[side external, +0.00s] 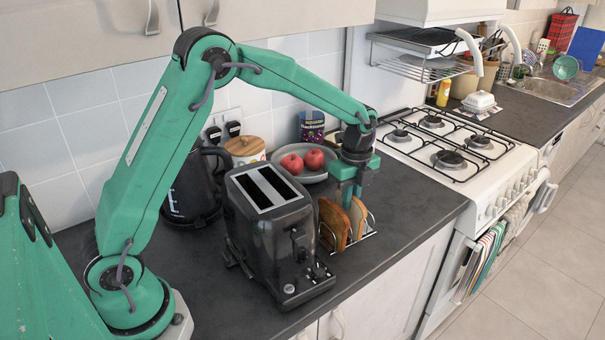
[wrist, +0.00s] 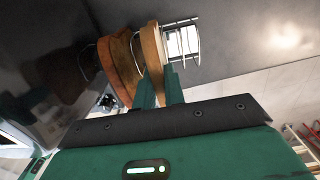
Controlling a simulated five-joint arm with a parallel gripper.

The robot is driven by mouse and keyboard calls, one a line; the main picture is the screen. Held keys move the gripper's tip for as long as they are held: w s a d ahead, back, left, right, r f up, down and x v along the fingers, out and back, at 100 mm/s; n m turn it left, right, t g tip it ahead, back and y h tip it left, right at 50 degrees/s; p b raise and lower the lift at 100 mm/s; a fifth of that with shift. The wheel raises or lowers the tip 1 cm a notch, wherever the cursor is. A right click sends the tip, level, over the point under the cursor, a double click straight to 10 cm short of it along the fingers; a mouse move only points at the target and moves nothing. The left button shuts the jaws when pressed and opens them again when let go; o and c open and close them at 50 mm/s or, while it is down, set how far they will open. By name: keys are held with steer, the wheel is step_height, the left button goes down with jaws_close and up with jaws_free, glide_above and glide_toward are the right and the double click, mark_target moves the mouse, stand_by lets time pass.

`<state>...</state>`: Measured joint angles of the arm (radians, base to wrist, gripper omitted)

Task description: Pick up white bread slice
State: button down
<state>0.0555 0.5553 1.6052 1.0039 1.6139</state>
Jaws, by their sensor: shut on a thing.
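Bread slices stand upright in a wire toast rack (side external: 368,233) on the dark counter, just right of the toaster. The paler slice, which I take as the white bread slice (side external: 357,218), is at the right of the group. It also shows in the wrist view (wrist: 152,52), nearest the empty end of the rack. My gripper (side external: 351,200) points down from above and is shut on this slice's upper edge. Its green fingers also show in the wrist view (wrist: 161,88). Browner slices (side external: 332,222) stand close to its left. The slice still appears to be within the rack.
A black toaster (side external: 268,225) stands close left of the rack. Behind are a plate (side external: 315,177) with red apples (side external: 304,160), a black kettle (side external: 192,185) and a lidded jar (side external: 245,149). A gas hob (side external: 450,145) lies right. The counter's front right is clear.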

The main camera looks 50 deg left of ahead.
step_height(320, 180, up, 9)
steer(key=shift+r, duration=0.1)
stand_by(0.4)
steer(key=shift+r, duration=0.1)
stand_by(0.5)
steer(key=shift+r, duration=1.35)
steer(key=s+a+r, duration=0.3)
steer(key=s+a, duration=0.1)
steer(key=s, duration=0.6)
steer(key=s+a+r, duration=0.4)
steer(key=s+a, duration=0.1)
steer(key=s, duration=0.5)
steer(key=shift+s+r, duration=0.2)
steer(key=shift+r, duration=0.05)
